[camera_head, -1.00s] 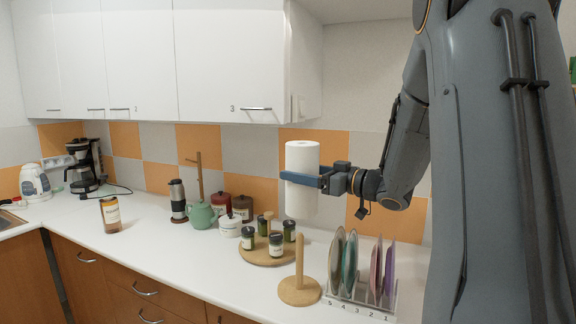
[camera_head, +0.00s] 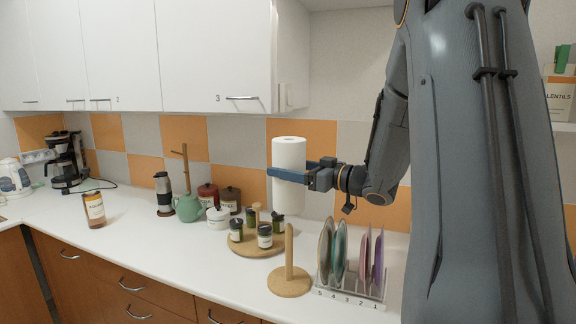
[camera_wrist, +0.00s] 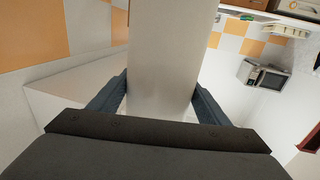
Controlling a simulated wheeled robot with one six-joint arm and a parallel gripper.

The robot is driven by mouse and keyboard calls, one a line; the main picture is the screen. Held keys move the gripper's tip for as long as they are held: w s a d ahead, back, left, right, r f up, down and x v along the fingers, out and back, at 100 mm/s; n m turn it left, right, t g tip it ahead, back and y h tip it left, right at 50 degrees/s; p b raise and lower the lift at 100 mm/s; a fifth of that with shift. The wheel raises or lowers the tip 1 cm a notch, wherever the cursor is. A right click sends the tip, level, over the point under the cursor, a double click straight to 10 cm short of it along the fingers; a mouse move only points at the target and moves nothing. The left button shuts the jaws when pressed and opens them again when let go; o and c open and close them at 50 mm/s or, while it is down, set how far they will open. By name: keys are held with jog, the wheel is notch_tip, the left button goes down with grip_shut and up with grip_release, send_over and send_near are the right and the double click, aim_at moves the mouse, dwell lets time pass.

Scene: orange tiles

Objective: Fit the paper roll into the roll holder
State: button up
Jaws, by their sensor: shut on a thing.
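The white paper roll (camera_head: 289,205) is upright in the air, above and behind the wooden roll holder in the head view. In the wrist view the roll (camera_wrist: 165,60) stands between the two fingers (camera_wrist: 160,98) and fills the middle. The roll holder (camera_head: 289,282) is a round wooden base with an upright peg on the white counter. The roll's bottom end appears a little above the peg's top in the picture; the depth gap between them is hard to tell.
A plate rack (camera_head: 350,290) with several plates stands just right of the holder. A round wooden board (camera_head: 238,248) with jars is to its left. A green teapot (camera_head: 188,207) and canisters stand behind. White wall cabinets (camera_head: 215,55) hang above. Open counter (camera_head: 170,265) lies at front left.

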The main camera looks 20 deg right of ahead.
aim_at(289, 224)
jog(key=shift+f+b, duration=0.75)
jog(key=shift+f, duration=1.2)
jog(key=shift+p, duration=0.8)
jog(key=shift+f+b, duration=2.55)
jog(key=shift+f, duration=2.55)
jog(key=shift+r, duration=0.1)
